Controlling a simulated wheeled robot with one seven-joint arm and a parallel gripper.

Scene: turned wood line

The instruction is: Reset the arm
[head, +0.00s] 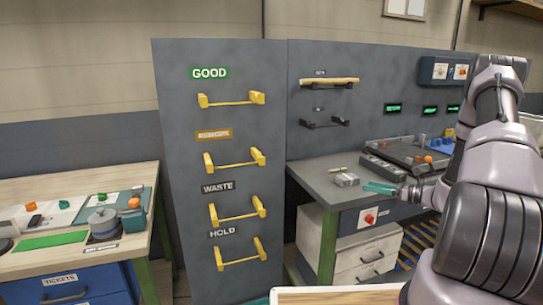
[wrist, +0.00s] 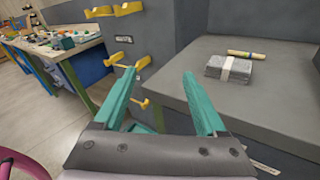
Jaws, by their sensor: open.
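My arm reaches in from the right side of the head view. My gripper (head: 384,188) is at the front edge of the grey workbench (head: 330,183). In the wrist view my gripper (wrist: 160,85) shows two teal fingers spread wide apart with nothing between them. A grey banded block (wrist: 229,69) lies on the bench to the right of the fingers, apart from them. It also shows in the head view (head: 346,179).
A pale rod (wrist: 252,54) lies behind the block. A tall grey cabinet (head: 180,150) has yellow handles labelled GOOD, WASTE and HOLD. A left bench (head: 135,178) holds several small items. A wooden-edged board (head: 335,295) is at the bottom. Open floor shows at left in the wrist view.

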